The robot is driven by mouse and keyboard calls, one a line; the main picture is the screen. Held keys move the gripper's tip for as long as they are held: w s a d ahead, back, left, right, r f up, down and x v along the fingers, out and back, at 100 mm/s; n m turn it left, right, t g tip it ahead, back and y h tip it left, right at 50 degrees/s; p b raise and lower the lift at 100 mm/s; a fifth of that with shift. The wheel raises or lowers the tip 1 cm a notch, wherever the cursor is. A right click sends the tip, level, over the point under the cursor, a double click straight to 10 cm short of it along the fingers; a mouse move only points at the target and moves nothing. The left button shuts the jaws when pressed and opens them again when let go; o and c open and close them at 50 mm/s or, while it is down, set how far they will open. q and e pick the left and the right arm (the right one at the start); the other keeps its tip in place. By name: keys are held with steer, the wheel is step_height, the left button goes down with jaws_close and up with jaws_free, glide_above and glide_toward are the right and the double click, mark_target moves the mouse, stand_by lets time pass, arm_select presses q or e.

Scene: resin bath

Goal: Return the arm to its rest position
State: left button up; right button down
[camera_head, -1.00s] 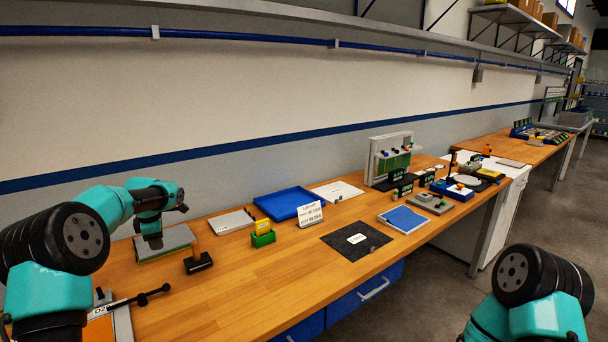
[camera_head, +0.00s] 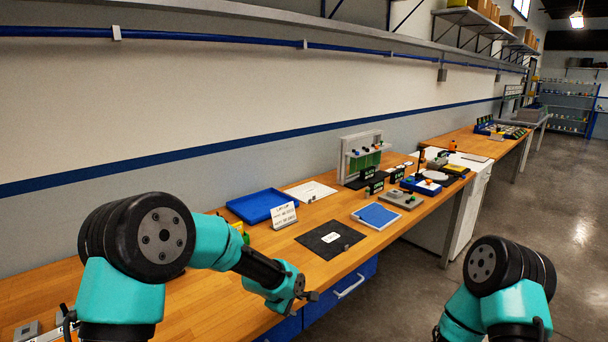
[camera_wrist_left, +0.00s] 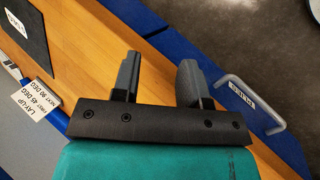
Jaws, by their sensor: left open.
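My left arm reaches in from the left in the head view, bent over the wooden bench. Its left gripper (camera_head: 309,296) hangs near the front edge of the bench, in front of the black mat. In the left wrist view the two grey fingers (camera_wrist_left: 160,80) stand apart with nothing between them. My right arm shows at the lower right of the head view, over the floor beside the bench; its gripper is out of view.
A drawer handle (camera_head: 350,287) sticks out below the front edge. The aisle floor at right is clear.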

arm_select(q)
steer(key=s+d+f+m, duration=0.1)
steer(key=s+f, duration=0.3)
steer(key=s, duration=0.3)
steer(key=s+f+y, duration=0.1)
steer(key=s+f, duration=0.3)
steer(key=s, duration=0.3)
steer(key=s+d+f+m, duration=0.1)
steer(key=s+f, duration=0.3)
steer(key=s, duration=0.4)
steer(key=s+a+f+m+g, duration=0.1)
steer(key=s+a+f+m, duration=0.1)
steer(key=a, duration=0.5)
steer(key=s+a+f+m+g, duration=0.1)
steer(key=s+a+f+m, duration=0.2)
steer(key=a+f, duration=0.2)
steer(key=s+a+f+m+g, duration=0.1)
steer(key=s+a+f+m, duration=0.1)
steer(key=a, duration=0.8)
steer(key=shift+s+f+m, duration=0.3)
steer(key=shift+s+f, duration=0.05)
steer(key=shift+f, duration=0.55)
